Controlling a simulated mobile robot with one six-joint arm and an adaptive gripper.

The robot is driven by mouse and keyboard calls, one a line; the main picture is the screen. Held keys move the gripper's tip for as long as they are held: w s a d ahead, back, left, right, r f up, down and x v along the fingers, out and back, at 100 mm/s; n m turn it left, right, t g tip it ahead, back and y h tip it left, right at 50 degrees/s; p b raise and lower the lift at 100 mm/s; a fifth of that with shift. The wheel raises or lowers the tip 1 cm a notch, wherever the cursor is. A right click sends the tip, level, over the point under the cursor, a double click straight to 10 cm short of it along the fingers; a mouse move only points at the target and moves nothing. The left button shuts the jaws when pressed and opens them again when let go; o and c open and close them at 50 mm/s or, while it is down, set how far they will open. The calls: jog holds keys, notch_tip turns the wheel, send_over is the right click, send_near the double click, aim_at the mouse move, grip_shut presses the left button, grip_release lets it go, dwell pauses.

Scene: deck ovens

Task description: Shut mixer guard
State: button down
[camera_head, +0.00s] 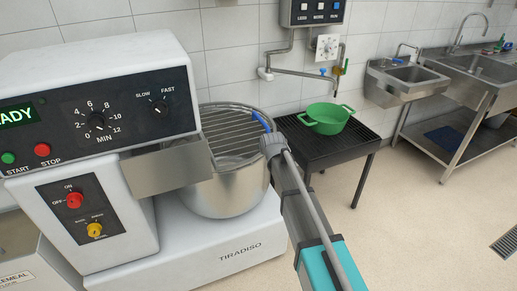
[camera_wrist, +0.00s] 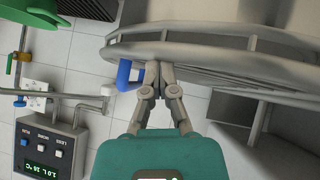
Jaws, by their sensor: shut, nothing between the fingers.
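The mixer (camera_head: 100,100) stands at the left of the head view, with a dial panel and a display that reads "READY", partly cut off. Its steel bowl (camera_head: 222,195) sits under the wire guard (camera_head: 232,132). The guard lies across the bowl's top; I cannot tell whether it is fully down. A blue handle (camera_head: 261,121) is on the guard's right edge. My gripper (camera_wrist: 152,66) is shut and empty, with its fingertips at the guard's rim, close beside the blue handle (camera_wrist: 126,74). Contact is unclear. In the head view my arm hides the fingertips.
A green pot (camera_head: 327,118) stands on a dark slatted table (camera_head: 335,150) right of the mixer. A wall control box (camera_head: 315,12) and pipes are behind. Steel sinks (camera_head: 405,80) line the right wall. The floor (camera_head: 420,220) at the right front is clear, with a drain grate (camera_head: 505,243).

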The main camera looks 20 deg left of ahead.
jog(key=shift+s+d, duration=0.1)
jog(key=shift+d, duration=0.1)
jog(key=w+d+p+v, duration=0.1)
jog(key=p+v, duration=0.6)
jog(key=v, duration=0.2)
jog(key=shift+d+r, duration=0.2)
jog(key=shift+r, duration=0.3)
jog(key=shift+s, duration=0.15)
jog(key=s+d+f+m+g+h+p, duration=0.15)
jog(key=s+d, duration=0.25)
jog(key=d, duration=0.6)
jog(key=s+d+m+g+h+p, duration=0.1)
jog(key=s+d+m+g+h, duration=0.2)
jog(key=d, duration=0.7)
jog(key=s+d+m+g+p, duration=0.2)
jog(key=s+d+m+g, duration=0.2)
jog(key=s+d, duration=1.1)
jog(key=shift+s+d+m, duration=0.3)
jog(key=shift+d+m, duration=0.15)
jog(key=shift+d, duration=0.4)
